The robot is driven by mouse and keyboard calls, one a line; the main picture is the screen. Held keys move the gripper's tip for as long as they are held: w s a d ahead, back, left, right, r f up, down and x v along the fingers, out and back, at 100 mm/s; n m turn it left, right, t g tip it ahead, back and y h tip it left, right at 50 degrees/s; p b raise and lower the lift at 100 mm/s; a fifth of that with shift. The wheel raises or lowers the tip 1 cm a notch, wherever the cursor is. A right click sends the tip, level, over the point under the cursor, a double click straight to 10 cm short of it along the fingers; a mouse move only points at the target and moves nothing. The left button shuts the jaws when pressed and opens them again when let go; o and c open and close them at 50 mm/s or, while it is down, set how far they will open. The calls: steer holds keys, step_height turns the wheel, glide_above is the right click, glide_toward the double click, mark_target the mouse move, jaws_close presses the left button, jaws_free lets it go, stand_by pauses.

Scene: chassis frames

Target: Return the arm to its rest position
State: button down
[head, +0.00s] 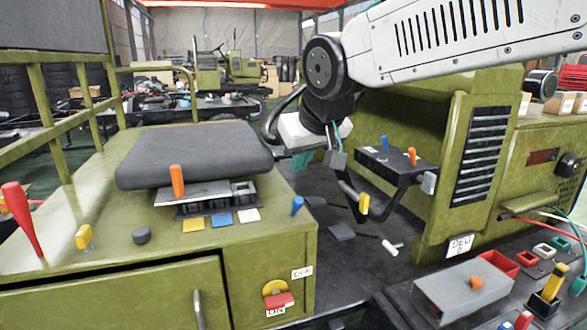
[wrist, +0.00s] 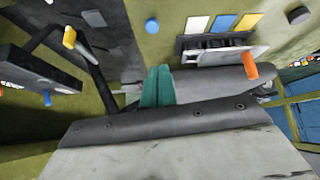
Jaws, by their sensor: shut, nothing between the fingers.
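My arm reaches in from the upper right of the head view and bends down at a dark round joint. My gripper (head: 303,158) hangs at the right end of the dark seat cushion (head: 195,152), its teal fingers partly hidden below the white wrist part. In the wrist view, the teal fingers of my gripper (wrist: 157,84) lie together with nothing between them. I cannot tell whether the gripper touches the cushion.
An orange-handled lever (head: 177,181) stands in front of the cushion; it also shows in the wrist view (wrist: 250,70). A dark control box (head: 395,165) on a bent bar stands right of my gripper. A red lever (head: 21,217) rises at far left.

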steer(key=shift+s+r, duration=0.25)
steer(key=s+d+f+m+g, duration=0.1)
steer(key=s+d+f+g, duration=0.1)
steer(key=s+d+f, duration=0.2)
steer(key=s+d+f+m+g+h, duration=0.1)
steer(key=s+d+f, duration=0.3)
steer(key=s+d, duration=0.5)
steer(key=s+d+f+m+g+h, duration=0.1)
steer(key=s+d+f+m+g, duration=0.1)
steer(key=s+d+f, duration=0.2)
steer(key=s+d, duration=0.3)
steer(key=s, duration=0.5)
steer(key=shift+s+f+m+g, duration=0.2)
steer(key=shift+s+m+g, duration=0.1)
steer(key=shift+s, duration=0.1)
